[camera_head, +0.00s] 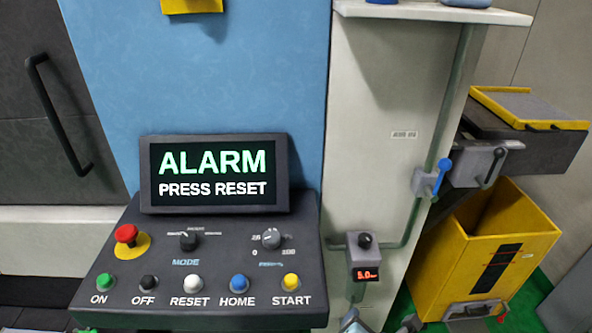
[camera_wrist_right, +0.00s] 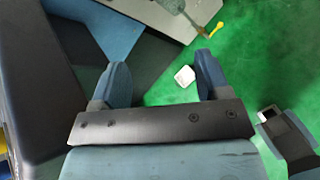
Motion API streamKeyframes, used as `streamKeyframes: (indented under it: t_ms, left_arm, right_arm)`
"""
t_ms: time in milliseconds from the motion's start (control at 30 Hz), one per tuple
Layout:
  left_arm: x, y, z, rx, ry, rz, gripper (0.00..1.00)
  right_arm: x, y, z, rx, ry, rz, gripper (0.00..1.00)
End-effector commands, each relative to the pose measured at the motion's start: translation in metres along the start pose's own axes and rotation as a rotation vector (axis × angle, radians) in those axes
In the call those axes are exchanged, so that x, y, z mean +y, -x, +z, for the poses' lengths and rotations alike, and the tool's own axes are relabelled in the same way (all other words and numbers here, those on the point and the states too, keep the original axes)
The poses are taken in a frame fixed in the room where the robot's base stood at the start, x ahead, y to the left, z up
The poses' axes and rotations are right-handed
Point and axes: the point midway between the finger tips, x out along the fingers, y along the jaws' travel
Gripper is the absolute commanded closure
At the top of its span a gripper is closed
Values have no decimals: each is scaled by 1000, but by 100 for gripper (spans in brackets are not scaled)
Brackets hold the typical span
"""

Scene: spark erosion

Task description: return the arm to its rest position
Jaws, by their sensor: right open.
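My right gripper (camera_wrist_right: 162,72) shows in the right wrist view with its two blue-grey fingers spread apart. Nothing is held between them. Beyond the fingers lies green floor with a small white block-like object (camera_wrist_right: 185,76) on it, apart from the fingers. In the head view, a blue-grey piece at the bottom edge may be part of my right arm; the rest of that arm is out of frame. My left gripper is not in view.
The control panel (camera_head: 212,250) is close in front, its screen (camera_head: 215,174) reading "ALARM PRESS RESET". To its right are a pipe with a blue-handled valve (camera_head: 441,176), a gauge box (camera_head: 364,262) reading 5.0 and a yellow bin (camera_head: 450,262). Green floor (camera_wrist_right: 255,70) shows beyond the gripper.

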Motion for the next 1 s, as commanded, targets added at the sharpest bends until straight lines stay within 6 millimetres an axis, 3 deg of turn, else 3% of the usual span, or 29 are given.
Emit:
streamKeyframes:
  t_ms: [167,300,500,767,1000]
  left_arm:
    - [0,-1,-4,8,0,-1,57]
    - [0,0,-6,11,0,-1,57]
    - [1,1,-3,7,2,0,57]
    - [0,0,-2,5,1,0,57]
    - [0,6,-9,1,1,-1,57]
  right_arm:
    - [-32,24,2,160,-586,-171,30]
    - [-70,45,10,224,-1107,-367,30]
    - [-118,72,21,199,-1631,-595,30]
    - [-173,108,34,68,-2123,-828,30]
    - [-154,68,12,199,-2154,-650,30]
